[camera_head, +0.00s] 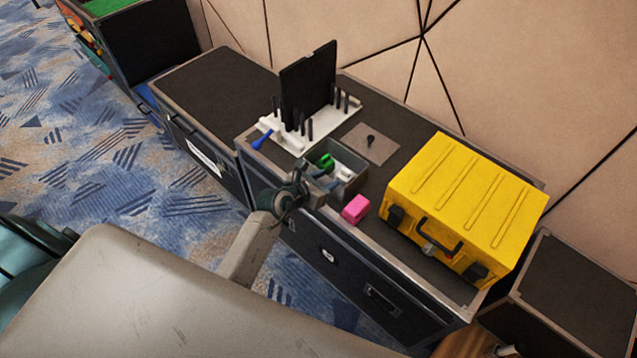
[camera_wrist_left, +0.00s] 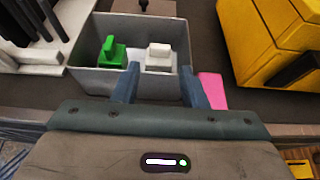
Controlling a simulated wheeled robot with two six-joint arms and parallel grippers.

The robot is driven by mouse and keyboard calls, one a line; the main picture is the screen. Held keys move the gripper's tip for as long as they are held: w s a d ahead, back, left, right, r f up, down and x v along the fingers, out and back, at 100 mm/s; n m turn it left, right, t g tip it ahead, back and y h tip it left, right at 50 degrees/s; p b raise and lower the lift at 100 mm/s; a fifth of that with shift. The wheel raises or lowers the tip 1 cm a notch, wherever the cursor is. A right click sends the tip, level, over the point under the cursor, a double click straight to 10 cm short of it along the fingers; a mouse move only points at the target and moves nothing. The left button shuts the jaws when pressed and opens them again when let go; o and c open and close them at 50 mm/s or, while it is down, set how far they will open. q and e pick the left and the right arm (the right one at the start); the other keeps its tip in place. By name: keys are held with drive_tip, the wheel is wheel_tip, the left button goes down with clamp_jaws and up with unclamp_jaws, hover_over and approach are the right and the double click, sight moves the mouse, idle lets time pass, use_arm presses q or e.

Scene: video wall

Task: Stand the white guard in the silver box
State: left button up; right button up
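The silver box (camera_head: 352,188) is an open grey bin on the black case top; its wall also shows in the left wrist view (camera_wrist_left: 92,70). A white piece, which looks like the white guard (camera_wrist_left: 159,52), is inside the box on the right, its upper block raised. A green piece (camera_wrist_left: 112,54) is inside on the left, also seen in the head view (camera_head: 326,160). My left gripper (camera_wrist_left: 160,82) is open at the near side of the box, its fingers spread with the white guard beyond the gap. No grip on it shows. My right gripper is not in view.
A pink block (camera_head: 355,209) lies right of the box, near a large yellow case (camera_head: 465,200). A white rack (camera_head: 345,112) with black pegs and an upright black panel stands behind left. A blue item (camera_head: 262,139) and a grey plate with a knob (camera_head: 371,143) are nearby.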

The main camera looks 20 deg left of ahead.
use_arm(q)
drive_tip(key=shift+v, duration=1.6)
drive_tip(key=shift+f, duration=0.1)
